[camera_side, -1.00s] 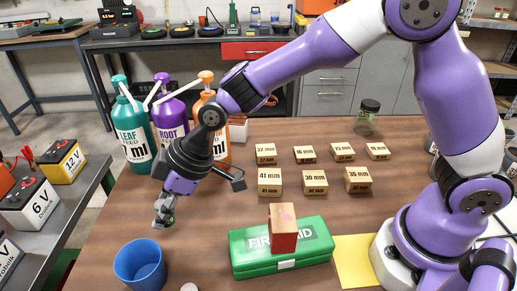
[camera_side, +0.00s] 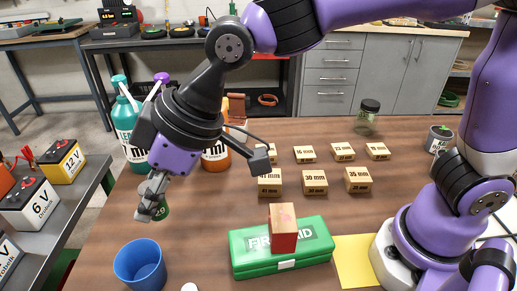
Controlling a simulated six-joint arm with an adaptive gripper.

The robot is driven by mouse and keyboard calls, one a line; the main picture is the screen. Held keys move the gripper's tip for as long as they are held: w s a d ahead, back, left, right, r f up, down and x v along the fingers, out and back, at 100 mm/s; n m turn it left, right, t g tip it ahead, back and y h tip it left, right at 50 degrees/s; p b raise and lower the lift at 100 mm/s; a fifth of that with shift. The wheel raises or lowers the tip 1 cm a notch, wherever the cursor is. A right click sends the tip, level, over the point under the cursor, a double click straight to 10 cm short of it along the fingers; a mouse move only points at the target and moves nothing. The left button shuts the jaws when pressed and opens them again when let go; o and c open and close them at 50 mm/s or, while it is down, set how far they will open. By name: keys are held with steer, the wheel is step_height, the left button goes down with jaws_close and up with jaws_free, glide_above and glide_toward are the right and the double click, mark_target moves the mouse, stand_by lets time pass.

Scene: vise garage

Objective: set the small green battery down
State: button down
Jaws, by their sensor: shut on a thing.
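My gripper (camera_side: 153,202) is at the left of the wooden table, pointing down, shut on the small green battery (camera_side: 162,211). Only part of the battery shows between and beside the fingers. It is over the table, behind the blue cup (camera_side: 139,270); I cannot tell for sure how far above the tabletop it is.
A green first aid box (camera_side: 280,250) with a red-sided block (camera_side: 283,229) on top is right of the cup. Several wooden size blocks (camera_side: 315,182) stand at mid-table. Pump bottles (camera_side: 124,130) are behind my gripper. A side bench with large batteries (camera_side: 32,203) is at left.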

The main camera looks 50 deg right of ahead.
steer(key=w+d+m+t+h, duration=0.1)
steer(key=w+d+m+h, duration=0.1)
steer(key=w+d+m, duration=0.45)
steer(key=w+d+m+t+h, duration=0.1)
steer(key=w+d+m+h, duration=0.2)
steer(key=d, duration=0.7)
steer(key=d+m+h, duration=0.4)
steer(key=d+m, duration=0.4)
steer(key=d, duration=0.8)
steer(key=shift+g, duration=0.4)
steer(key=d+f, duration=0.3)
steer(key=f, duration=0.1)
steer(key=w+d+f, duration=0.1)
steer(key=d+f, duration=0.3)
steer(key=w+d+f, duration=0.1)
steer(key=d+f, duration=0.3)
steer(key=shift+w+f, duration=0.1)
steer(key=shift+f, duration=1.9)
steer(key=shift+f, duration=0.1)
steer(key=c, duration=0.7)
jaws_free()
